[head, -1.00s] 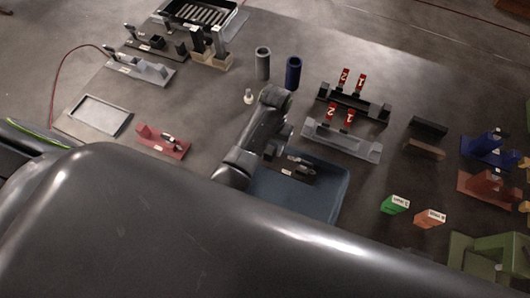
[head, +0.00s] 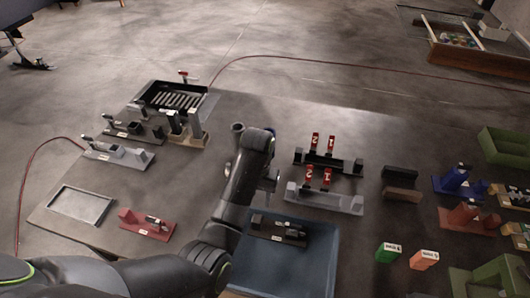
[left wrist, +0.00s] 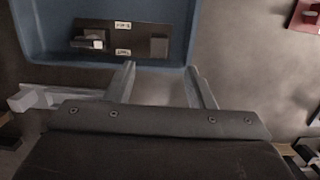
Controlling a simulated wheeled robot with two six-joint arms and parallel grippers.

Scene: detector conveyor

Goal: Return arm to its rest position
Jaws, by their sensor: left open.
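My left arm comes in from the bottom left of the head view. Its gripper (head: 268,184) hangs above the table, near the upper edge of the blue tray (head: 318,262). In the left wrist view the two fingers (left wrist: 165,78) are apart with nothing between them. The tray (left wrist: 185,20) lies just beyond the fingertips there and holds a dark fixture (left wrist: 122,40) with a small light part. The same fixture shows in the head view (head: 278,230). My right gripper is not in view.
A light grey holder (head: 325,199) and a black holder (head: 325,166) with red tags stand right of the gripper. A red fixture (head: 147,224) and an empty pale tray (head: 80,205) lie left. Green (head: 388,252) and orange (head: 424,259) blocks stand right.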

